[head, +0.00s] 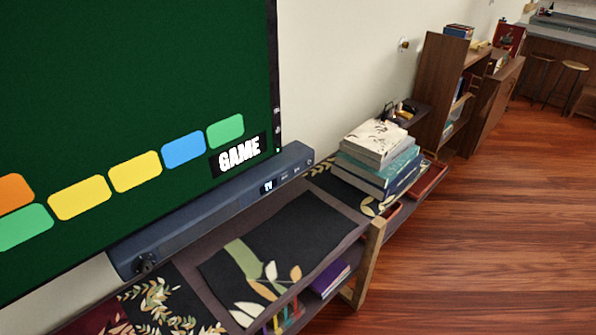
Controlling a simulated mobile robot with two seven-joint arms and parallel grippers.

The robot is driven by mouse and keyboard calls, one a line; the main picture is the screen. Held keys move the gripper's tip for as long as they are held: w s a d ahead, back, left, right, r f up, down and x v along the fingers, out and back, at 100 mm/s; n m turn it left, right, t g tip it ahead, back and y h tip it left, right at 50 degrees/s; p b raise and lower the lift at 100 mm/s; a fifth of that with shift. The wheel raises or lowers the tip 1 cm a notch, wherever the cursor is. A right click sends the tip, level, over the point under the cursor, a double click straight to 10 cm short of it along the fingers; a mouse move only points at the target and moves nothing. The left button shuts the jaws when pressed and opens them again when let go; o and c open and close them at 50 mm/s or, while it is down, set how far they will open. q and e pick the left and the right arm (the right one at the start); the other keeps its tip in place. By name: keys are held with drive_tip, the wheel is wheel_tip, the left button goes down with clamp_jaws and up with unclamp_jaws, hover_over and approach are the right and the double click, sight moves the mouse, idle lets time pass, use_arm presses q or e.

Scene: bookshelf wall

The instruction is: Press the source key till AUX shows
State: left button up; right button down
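A dark blue-grey soundbar (205,208) lies along the shelf below the TV. Its small lit display (267,187) reads "TV". Small marks that look like keys (290,174) sit to the right of the display; their labels are too small to read. A round knob (146,262) is at its near left end. The big TV screen (120,90) is green with coloured tiles and a "GAME" label (239,154) at its lower right. Small marks also show on the TV's right bezel (277,129). Neither of my grippers is in view.
The low shelf unit (285,199) bears dark leaf-patterned mats (290,245) in front of the soundbar. A stack of books (378,160) stands beyond the soundbar's right end. Bookcases (440,75) line the wall farther back. The wooden floor (480,230) at right is clear.

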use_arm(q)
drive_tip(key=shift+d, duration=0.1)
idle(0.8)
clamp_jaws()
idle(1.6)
